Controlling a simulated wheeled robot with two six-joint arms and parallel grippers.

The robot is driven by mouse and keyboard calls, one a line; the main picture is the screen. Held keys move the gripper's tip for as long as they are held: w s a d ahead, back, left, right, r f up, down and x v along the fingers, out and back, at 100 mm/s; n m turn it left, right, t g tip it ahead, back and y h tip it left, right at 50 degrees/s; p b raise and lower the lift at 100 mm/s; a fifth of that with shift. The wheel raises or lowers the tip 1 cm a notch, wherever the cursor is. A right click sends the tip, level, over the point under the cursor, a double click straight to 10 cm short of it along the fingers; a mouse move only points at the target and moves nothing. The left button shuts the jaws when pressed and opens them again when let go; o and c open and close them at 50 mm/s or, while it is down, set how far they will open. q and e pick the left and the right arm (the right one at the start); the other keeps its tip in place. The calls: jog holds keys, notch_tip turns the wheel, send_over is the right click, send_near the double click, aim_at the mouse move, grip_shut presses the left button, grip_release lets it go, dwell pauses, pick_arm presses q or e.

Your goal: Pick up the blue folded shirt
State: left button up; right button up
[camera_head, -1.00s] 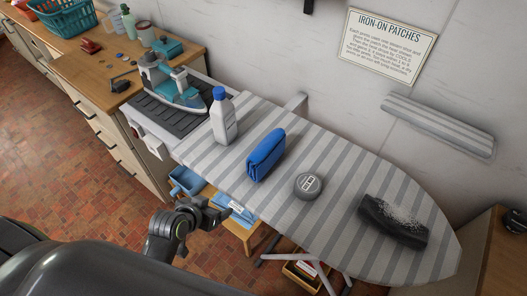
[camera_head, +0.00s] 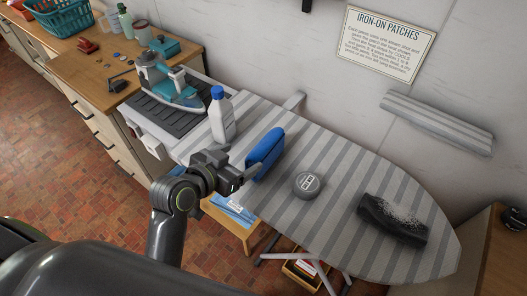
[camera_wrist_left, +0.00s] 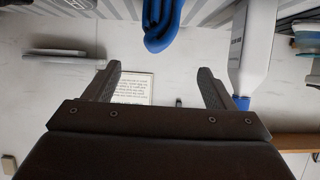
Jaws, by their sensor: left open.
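The blue folded shirt (camera_head: 265,153) stands on its edge on the striped ironing board (camera_head: 335,165), near the board's front side. My left gripper (camera_head: 236,176) is at the near edge of the board, just left of the shirt, and its tips overlap the shirt's lower left in the head view. In the left wrist view, my gripper's two fingers (camera_wrist_left: 158,80) are apart with nothing between them. The shirt (camera_wrist_left: 162,22) shows there at the top, beyond the fingertips and roughly centred between them. Whether the gripper touches the shirt, I cannot tell. My right gripper is not in view.
A white bottle with a blue cap (camera_head: 221,117) stands left of the shirt; it also shows at right in the left wrist view (camera_wrist_left: 255,45). A round grey tin (camera_head: 307,184) lies right of the shirt. A dark cloth (camera_head: 393,220) lies farther right. An iron (camera_head: 168,80) rests at the left.

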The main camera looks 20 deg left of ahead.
aim_at(257, 146)
pick_arm(q)
jog(key=x, duration=0.4)
jog(key=shift+r+p, duration=0.1)
jog(key=shift+p, duration=0.2)
jog(key=shift+w+d+f, duration=0.15)
jog(key=shift+w+f, duration=0.2)
jog(key=shift+w, duration=0.25)
jog(key=shift+w+d+f+p, duration=0.1)
jog(key=shift+w+d+p, duration=0.05)
jog(key=shift+w+p, duration=0.4)
jog(key=x, duration=0.3)
jog(key=shift+p, duration=0.4)
jog(key=shift+w+f, duration=0.25)
jog(key=shift+w, duration=0.2)
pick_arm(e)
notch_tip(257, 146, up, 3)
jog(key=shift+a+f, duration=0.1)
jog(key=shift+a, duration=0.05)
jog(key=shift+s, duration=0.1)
pick_arm(q)
jog(key=c, duration=1)
jog(key=shift+c, duration=1)
